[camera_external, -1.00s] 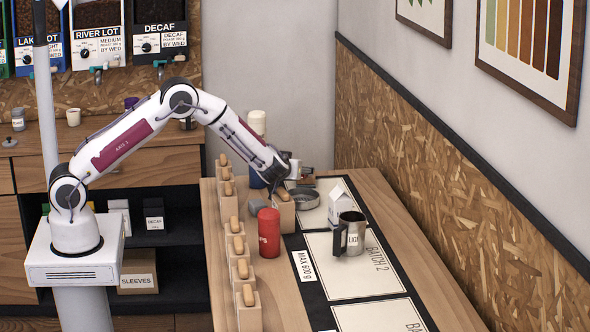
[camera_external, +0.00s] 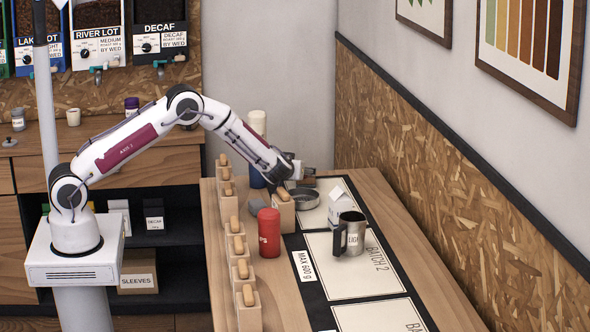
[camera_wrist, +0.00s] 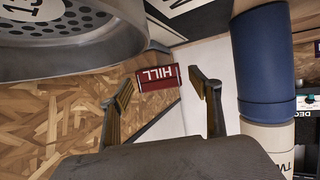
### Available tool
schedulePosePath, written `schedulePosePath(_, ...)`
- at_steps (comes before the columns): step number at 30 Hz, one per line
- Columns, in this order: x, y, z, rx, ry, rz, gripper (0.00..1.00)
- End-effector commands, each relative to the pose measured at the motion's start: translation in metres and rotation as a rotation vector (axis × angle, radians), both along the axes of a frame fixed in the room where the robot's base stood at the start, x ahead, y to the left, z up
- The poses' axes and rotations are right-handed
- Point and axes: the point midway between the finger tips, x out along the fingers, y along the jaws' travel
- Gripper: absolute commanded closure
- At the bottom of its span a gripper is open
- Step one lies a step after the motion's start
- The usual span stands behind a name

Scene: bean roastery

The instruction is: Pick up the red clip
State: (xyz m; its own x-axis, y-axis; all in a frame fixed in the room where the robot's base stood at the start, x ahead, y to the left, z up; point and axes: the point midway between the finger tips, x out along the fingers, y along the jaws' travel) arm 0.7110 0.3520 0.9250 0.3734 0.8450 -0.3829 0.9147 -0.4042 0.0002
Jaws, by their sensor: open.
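The red clip (camera_wrist: 158,82) is a small dark red block with a white "HILL" label. It shows in the wrist view near the middle, in the gap between the fingertips. My gripper (camera_wrist: 161,93) is open, with one finger on each side of the clip. I cannot tell how far the clip lies beyond the fingertips. In the external view my gripper (camera_external: 284,178) hangs low over the far end of the wooden bench. The clip cannot be made out there.
A blue and cream cylinder (camera_wrist: 266,65) stands close right of the fingers. A perforated metal dish (camera_wrist: 60,42) fills the upper left. In the external view, a red canister (camera_external: 269,233), a wooden block row (camera_external: 240,268), a carton (camera_external: 340,204) and a metal mug (camera_external: 352,236) stand nearer.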

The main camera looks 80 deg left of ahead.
Motion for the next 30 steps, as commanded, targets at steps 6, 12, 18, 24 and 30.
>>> schedulePosePath(6,0.0013,0.0030,-0.0012,0.000,0.001,0.000,0.38)
schedulePosePath(12,0.0012,0.0029,-0.0012,0.000,0.000,0.000,0.38)
schedulePosePath(18,0.0012,0.0029,-0.0012,0.000,0.000,0.000,0.45)
schedulePosePath(24,0.0012,0.0029,-0.0011,0.000,0.000,0.000,0.68)
schedulePosePath(30,0.0011,0.0028,-0.0009,0.000,0.000,0.000,0.70)
